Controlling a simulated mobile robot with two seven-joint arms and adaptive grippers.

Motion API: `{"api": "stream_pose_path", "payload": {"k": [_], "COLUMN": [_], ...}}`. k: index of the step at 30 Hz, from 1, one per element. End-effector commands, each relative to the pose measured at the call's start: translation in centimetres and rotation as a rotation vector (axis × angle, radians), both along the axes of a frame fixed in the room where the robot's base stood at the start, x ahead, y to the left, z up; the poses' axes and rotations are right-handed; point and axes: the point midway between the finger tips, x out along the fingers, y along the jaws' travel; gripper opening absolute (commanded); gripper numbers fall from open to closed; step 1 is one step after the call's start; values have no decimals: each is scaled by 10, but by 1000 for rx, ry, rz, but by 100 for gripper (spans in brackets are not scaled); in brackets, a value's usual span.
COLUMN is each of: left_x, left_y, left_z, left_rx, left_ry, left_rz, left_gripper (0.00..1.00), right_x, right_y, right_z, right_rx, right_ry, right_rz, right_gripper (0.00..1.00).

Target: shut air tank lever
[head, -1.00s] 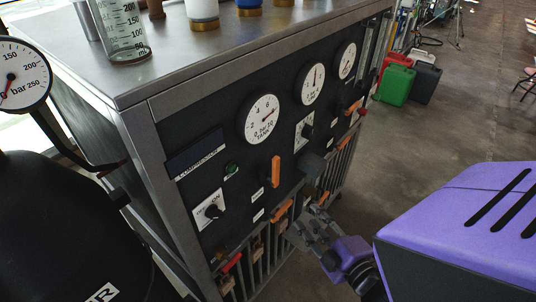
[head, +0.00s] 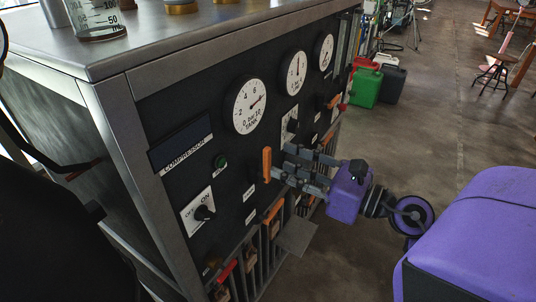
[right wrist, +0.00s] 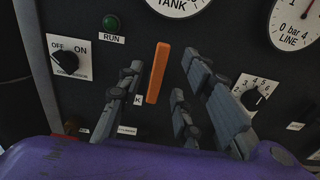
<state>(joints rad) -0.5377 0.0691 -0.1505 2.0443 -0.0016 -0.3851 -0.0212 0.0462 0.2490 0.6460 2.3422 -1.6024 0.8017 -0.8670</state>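The air tank lever is an orange bar (head: 266,163) on the black panel, below the TANK gauge (head: 246,106). It stands nearly upright; in the right wrist view it is a slightly tilted orange bar (right wrist: 158,73). My right gripper (head: 279,162) is beside the lever at its right in the head view, with its fingers spread. In the right wrist view the open fingers (right wrist: 160,84) appear on either side of the lever's lower part; I cannot tell whether they touch it. The label below the lever is partly hidden. My left gripper is not in view.
A compressor switch (head: 203,213) and a green RUN lamp (head: 220,161) are left of the lever. A black selector knob (head: 292,126) is at the right. Other handles (head: 226,271) are below. A green can (head: 365,88) stands on the floor beyond; the nearer floor is clear.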

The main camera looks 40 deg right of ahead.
Motion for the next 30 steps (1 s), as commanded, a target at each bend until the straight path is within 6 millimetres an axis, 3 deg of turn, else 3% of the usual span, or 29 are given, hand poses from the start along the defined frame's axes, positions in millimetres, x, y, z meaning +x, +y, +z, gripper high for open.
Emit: {"api": "stream_pose_path", "payload": {"k": [7, 29, 30], "left_x": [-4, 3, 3], "left_y": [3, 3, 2], "left_z": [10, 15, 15], "left_rx": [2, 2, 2], "left_ry": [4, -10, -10], "left_rz": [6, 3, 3], "left_gripper": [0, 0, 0], "right_x": [34, 49, 48], "right_y": [14, 20, 20], "right_z": [3, -1, -1], "right_rx": [4, 3, 3], "right_ry": [-4, 1, 1], "right_rz": [0, 0, 0], "right_gripper": [33, 33, 29]}}
